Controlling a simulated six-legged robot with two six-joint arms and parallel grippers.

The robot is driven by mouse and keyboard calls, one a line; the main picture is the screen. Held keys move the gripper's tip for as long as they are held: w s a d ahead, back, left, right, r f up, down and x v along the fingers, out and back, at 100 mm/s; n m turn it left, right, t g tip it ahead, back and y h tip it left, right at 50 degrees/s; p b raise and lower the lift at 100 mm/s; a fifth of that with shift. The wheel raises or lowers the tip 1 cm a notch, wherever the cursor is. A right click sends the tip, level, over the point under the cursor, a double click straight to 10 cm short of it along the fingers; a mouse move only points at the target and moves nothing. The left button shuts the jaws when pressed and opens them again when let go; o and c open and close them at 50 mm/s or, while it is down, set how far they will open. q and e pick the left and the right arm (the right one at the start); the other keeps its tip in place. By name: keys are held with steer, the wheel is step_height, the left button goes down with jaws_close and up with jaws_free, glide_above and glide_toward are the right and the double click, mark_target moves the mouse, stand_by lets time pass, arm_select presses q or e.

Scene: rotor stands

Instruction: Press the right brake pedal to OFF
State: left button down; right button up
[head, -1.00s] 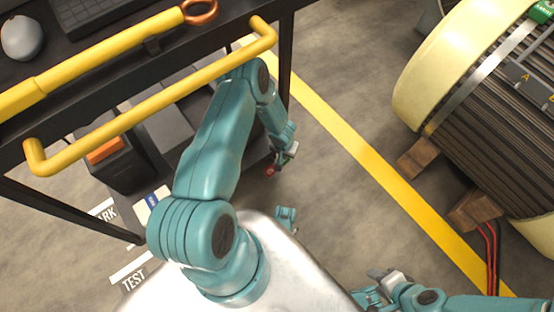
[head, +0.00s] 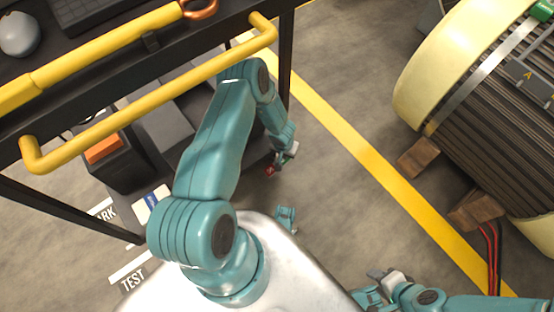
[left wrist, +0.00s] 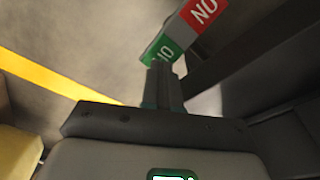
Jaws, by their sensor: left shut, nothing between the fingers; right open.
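My left arm reaches over and down beside the cart. Its gripper (head: 279,166) is small in the head view, next to a small red patch. In the left wrist view its fingers (left wrist: 163,84) are shut with nothing between them. Just beyond the fingertips is a two-coloured label (left wrist: 184,30), red at the upper right and green at the lower left. Its lettering looks upside down, and the fingers hide part of the green. I cannot clearly make out the brake pedal or its position. My right gripper (head: 384,277) is open and empty at the bottom right of the head view.
A black cart with a yellow handrail (head: 150,100) fills the upper left. A keyboard and a grey mouse (head: 18,34) lie on top. A large rotor (head: 490,100) stands on wooden blocks (head: 418,157) at right. Clear floor with a yellow line (head: 350,145) lies between.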

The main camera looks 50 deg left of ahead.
arm_select(q)
steer(key=shift+f+b, duration=1.05)
steer(key=shift+f, duration=0.15)
stand_by(0.3)
steer(key=shift+r, duration=0.1)
step_height(320, 180, up, 7)
steer(key=p, duration=0.5)
steer(key=shift+p, duration=0.35)
stand_by(0.3)
